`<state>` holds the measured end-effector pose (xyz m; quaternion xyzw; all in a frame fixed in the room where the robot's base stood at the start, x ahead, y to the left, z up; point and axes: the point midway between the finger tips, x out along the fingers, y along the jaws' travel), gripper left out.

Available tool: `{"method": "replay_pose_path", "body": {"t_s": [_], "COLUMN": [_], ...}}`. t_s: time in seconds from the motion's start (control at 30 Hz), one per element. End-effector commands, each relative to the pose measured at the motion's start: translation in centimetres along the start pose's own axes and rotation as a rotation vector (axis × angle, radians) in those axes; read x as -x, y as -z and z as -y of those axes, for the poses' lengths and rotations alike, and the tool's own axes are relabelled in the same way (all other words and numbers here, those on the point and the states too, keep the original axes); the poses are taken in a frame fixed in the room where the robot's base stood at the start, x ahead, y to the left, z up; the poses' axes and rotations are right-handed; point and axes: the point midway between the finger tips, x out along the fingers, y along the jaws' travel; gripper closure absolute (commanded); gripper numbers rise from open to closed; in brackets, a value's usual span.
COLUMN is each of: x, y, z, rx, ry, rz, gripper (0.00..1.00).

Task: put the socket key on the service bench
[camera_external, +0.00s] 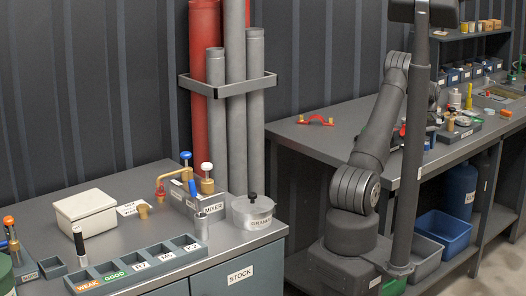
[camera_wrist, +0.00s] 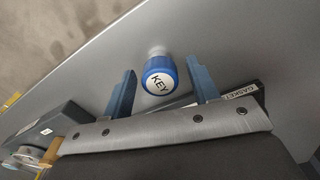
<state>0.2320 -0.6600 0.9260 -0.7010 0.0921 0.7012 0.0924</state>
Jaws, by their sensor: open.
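The socket key (camera_wrist: 160,77) shows in the wrist view as a round blue cap marked KEY, with a pale part beyond it over the grey bench top. My gripper (camera_wrist: 161,67) is open, with one blue finger to each side of the cap and a gap between cap and fingers. In the external view the pole hides part of my arm, and I cannot pick out the gripper clearly. The right-hand bench (camera_external: 345,132) is a long grey top; I cannot tell which bench is called the service bench.
In the wrist view a GASKET label (camera_wrist: 240,90) lies close beside the right finger, and a grey block (camera_wrist: 45,132) is at lower left. A red handle (camera_external: 315,120) lies on the right bench. A vertical pole (camera_external: 411,160) stands before the arm. The left bench holds several labelled bins (camera_external: 138,265).

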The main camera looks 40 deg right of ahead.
Motion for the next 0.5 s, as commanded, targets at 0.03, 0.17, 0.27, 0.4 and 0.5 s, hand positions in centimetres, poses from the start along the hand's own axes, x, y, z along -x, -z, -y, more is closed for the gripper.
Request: {"method": "replay_pose_path", "body": {"t_s": [0.03,0.17,0.27,0.4,0.5], "x": [0.6,3.0,5.2,8.2,9.9], "y": [0.0,0.0,0.0,0.0,0.0], "z": [-0.1,-0.1,-0.1,-0.1,0.0], "rx": [0.0,0.0,0.0,0.0,0.0], "ry": [-0.003,-0.005,-0.004,-0.003,-0.003], "rz": [-0.002,-0.003,-0.003,-0.002,-0.002], "gripper": [0.45,0.45,0.45,0.45,0.45]}}
